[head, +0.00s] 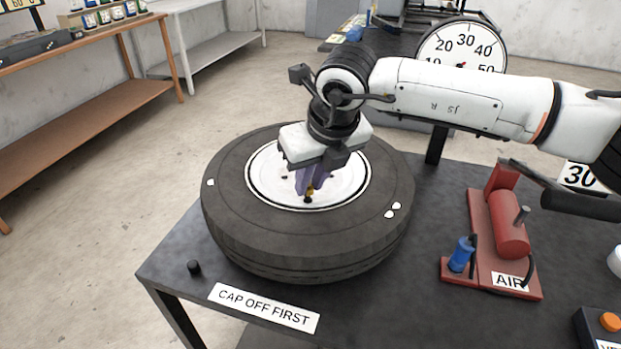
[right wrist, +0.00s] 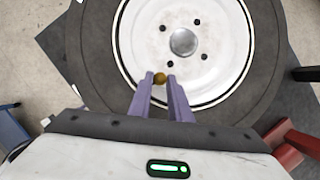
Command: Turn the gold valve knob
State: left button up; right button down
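The gold valve knob (head: 310,190) is on the white wheel hub of a black tire (head: 245,235) lying flat on the dark table. In the right wrist view the knob (right wrist: 160,78) sits between the two purple fingertips, near the rim of the hub. My right gripper (head: 305,192) points down over the hub. Its fingers (right wrist: 160,80) are close together and appear shut on the knob, filling the gap between them. The fingers partly hide the knob in the head view. My left gripper is not in view.
A small black cap (head: 194,267) stands by the table's left front edge, near a "CAP OFF FIRST" label (head: 263,307). A red air pump (head: 508,225) stands right of the tire. A round dial gauge (head: 462,45) rises behind. An orange button (head: 610,321) is at the lower right.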

jog(key=shift+f+n+b, duration=0.1)
jog(key=shift+n+b, duration=0.2)
jog(key=shift+b, duration=0.05)
jog(key=shift+w+d+n+g+y+b, duration=0.15)
jog(key=shift+n+g+y+b, duration=0.15)
jog(key=shift+n+y+b, duration=0.5)
jog(key=shift+n, duration=1.1)
jog(key=shift+w+n+g, duration=0.1)
jog(key=shift+n+g, duration=0.4)
jog(key=shift+n, duration=0.4)
jog(key=n, duration=0.2)
jog(key=n+g+y+p, duration=0.1)
jog(key=n, duration=0.1)
jog(key=shift+w+d+r+g, duration=0.1)
jog(key=shift+w+r+g, duration=0.1)
jog(key=shift+g, duration=0.1)
jog(key=shift+w+n+g+p, duration=0.15)
jog(key=shift+n+g+p, duration=0.7)
jog(key=shift+n, duration=1.35)
jog(key=shift+f, duration=0.1)
